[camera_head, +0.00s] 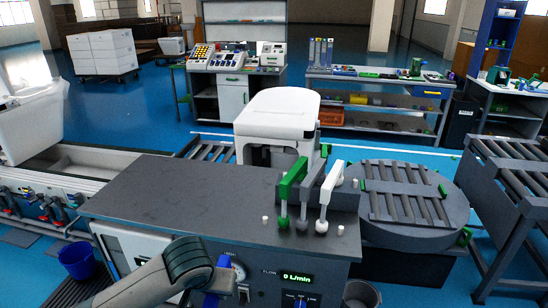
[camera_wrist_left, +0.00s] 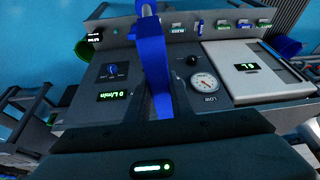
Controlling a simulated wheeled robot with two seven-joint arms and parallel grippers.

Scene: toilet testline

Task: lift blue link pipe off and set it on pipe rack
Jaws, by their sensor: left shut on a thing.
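The blue link pipe (camera_wrist_left: 157,75) stands between the two fingers of my left gripper (camera_wrist_left: 160,128) in the left wrist view. Its upper part reaches to the top edge of that picture, and its gripped end is partly hidden by the fingers. My left gripper (camera_head: 212,285) is shut on the pipe in front of the console face in the head view, where only small blue parts of the pipe (camera_head: 226,262) show. A green pipe (camera_head: 289,183), a grey one and a white one (camera_head: 330,182) stand at a dark block on the bench top. I cannot tell whether this block is the pipe rack.
The console has a flow display (camera_head: 296,278) and a dial gauge (camera_wrist_left: 205,84). Its dark top (camera_head: 165,195) is clear on the left. A white toilet (camera_head: 279,115) stands behind it, and a round turntable with rollers (camera_head: 415,205) is at right. A blue bucket (camera_head: 77,261) is at left.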

